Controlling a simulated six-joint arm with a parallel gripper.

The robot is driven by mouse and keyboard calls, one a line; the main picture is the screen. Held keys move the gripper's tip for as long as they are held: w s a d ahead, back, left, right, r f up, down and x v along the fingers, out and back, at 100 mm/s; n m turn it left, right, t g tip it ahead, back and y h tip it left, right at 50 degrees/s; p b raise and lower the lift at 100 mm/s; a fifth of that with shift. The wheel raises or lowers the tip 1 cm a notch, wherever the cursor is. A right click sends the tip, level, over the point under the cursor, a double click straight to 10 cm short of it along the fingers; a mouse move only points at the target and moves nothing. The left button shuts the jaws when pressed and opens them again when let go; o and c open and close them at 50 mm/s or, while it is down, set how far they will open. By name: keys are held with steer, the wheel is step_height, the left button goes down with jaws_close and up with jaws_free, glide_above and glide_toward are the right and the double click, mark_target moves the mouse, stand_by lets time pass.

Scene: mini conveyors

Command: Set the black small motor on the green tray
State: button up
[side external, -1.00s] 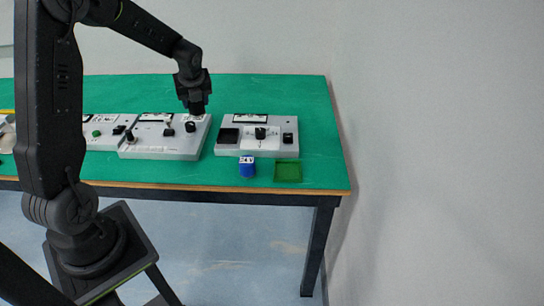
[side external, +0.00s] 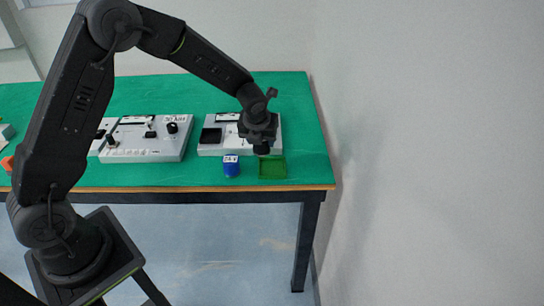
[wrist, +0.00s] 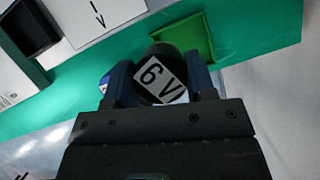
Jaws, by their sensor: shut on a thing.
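My gripper (side external: 260,140) is shut on a black small motor (wrist: 161,82) with a white label reading "6 V". In the wrist view the motor sits between the two fingers. In the side external view its dark lower end (side external: 262,151) shows below the jaws. The green tray (side external: 272,172) is a shallow square tray near the table's front edge, empty where it shows. My gripper and the motor are over its back edge; the gap in height is hard to tell. The tray also shows just beyond the motor in the wrist view (wrist: 195,35).
A blue motor (side external: 231,167) stands upright just left of the tray. A grey conveyor unit (side external: 207,150) with a black square pocket (side external: 211,135) lies behind it. Another grey unit (side external: 140,153) is further left. The green table (side external: 303,150) is clear right of the tray.

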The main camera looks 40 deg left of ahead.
steer(key=d, duration=0.1)
steer(key=w+f, duration=0.1)
steer(key=d, duration=0.1)
steer(key=shift+w+d+f, duration=0.25)
steer(key=shift+d+f, duration=0.1)
steer(key=shift+f, duration=2.05)
steer(key=shift+f, duration=0.2)
steer(key=o, duration=1.1)
steer(key=shift+o, duration=0.2)
steer(key=v, duration=1.2)
steer(key=shift+r, duration=0.25)
